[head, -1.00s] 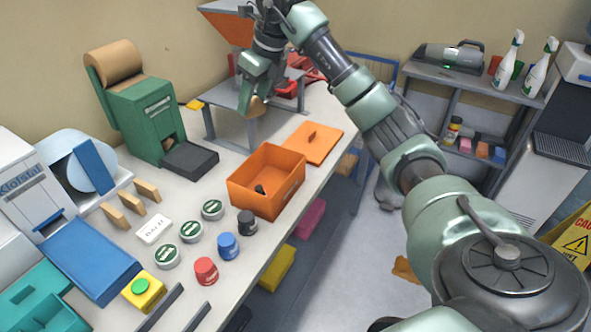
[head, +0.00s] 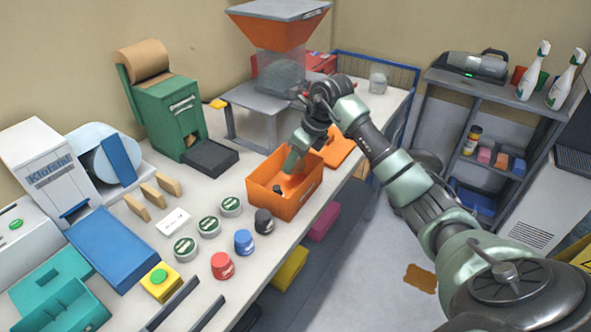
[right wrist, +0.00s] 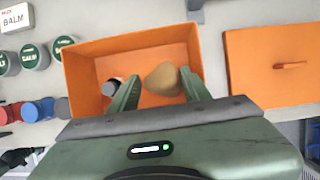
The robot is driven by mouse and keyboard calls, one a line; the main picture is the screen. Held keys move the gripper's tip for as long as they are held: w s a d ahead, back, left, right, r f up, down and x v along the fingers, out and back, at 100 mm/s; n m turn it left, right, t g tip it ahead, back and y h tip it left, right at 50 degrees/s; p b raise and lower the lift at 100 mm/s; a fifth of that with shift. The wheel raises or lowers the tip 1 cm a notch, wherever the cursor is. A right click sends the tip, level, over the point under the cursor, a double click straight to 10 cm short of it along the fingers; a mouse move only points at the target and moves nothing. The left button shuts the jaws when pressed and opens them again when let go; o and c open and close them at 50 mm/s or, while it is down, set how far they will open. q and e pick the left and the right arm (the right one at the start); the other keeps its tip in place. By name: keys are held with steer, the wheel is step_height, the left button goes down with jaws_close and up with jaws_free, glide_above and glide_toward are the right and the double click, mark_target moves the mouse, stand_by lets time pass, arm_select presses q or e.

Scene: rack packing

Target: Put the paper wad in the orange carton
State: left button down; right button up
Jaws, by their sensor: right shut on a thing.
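The orange carton (head: 287,206) stands open on the bench near its front edge. My right gripper (head: 288,180) reaches down into the carton's opening in the head view. In the right wrist view the gripper (right wrist: 160,76) is shut on the tan, rounded paper wad (right wrist: 161,80), held between its two green fingers over the carton's inside (right wrist: 85,82). How high the wad is above the carton's floor I cannot tell. A small dark and pale thing (right wrist: 112,87) lies in the carton to the left of the wad. My left gripper is not in view.
An orange lid (head: 340,148) lies beyond the carton. Several balm tins (head: 209,226) and a black cap (head: 264,221), blue cap (head: 243,242) and red cap (head: 222,265) stand left of it. A grey stand with an orange hopper (head: 279,28) rises behind.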

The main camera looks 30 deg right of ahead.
mark_target(296, 172)
step_height(296, 172, down, 4)
steer(key=shift+p, duration=0.35)
steer(key=shift+f, duration=0.25)
steer(key=shift+f, duration=0.2)
steer(key=o, duration=1)
steer(key=shift+r, duration=0.1)
